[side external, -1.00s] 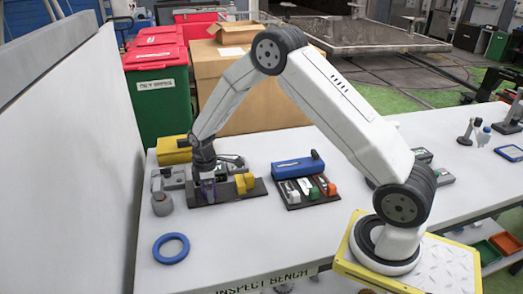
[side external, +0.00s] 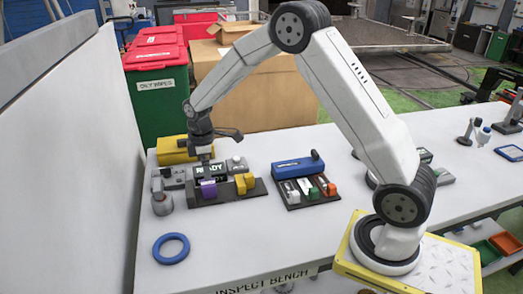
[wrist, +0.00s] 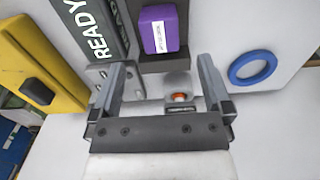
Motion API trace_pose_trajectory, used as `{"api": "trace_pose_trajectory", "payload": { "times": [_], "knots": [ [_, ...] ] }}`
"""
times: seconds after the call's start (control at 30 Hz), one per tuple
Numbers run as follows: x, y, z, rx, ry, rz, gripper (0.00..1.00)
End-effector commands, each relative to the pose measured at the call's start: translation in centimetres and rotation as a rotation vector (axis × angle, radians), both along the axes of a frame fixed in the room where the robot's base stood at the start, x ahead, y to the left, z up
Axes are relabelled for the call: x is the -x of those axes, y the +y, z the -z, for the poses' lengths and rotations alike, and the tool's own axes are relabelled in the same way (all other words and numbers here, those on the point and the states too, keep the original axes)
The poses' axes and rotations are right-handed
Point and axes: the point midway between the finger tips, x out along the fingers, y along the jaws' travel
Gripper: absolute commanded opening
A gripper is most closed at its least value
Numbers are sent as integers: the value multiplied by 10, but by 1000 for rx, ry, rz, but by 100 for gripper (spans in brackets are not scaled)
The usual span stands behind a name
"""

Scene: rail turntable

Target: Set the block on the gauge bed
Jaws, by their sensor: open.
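The purple block (side external: 208,189) sits at the left end of the dark gauge bed (side external: 225,198), with yellow pieces (side external: 245,182) on the bed to its right. In the wrist view the purple block (wrist: 158,32) shows a white label on its face and lies beyond my fingertips. My gripper (side external: 205,157) is above and behind the block, apart from it. In the wrist view my gripper (wrist: 165,75) has its two fingers spread with nothing between them.
A display reading READY (side external: 211,170) stands behind the bed. A yellow case (side external: 175,150) is behind it. A blue ring (side external: 171,248) lies front left. A blue box (side external: 297,167) and a tray of small coloured pieces (side external: 307,190) are to the right. The front middle bench is clear.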

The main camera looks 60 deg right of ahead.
Motion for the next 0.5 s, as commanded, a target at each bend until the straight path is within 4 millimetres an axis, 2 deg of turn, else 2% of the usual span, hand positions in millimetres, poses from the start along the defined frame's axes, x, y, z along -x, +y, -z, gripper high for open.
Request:
{"api": "trace_pose_trajectory", "payload": {
  "times": [0.2, 0.5],
  "knots": [
    [-1, 0, -29, 0, -3, 0, 100],
    [0, 0, -40, 0, 0, 0, 100]
  ]
}}
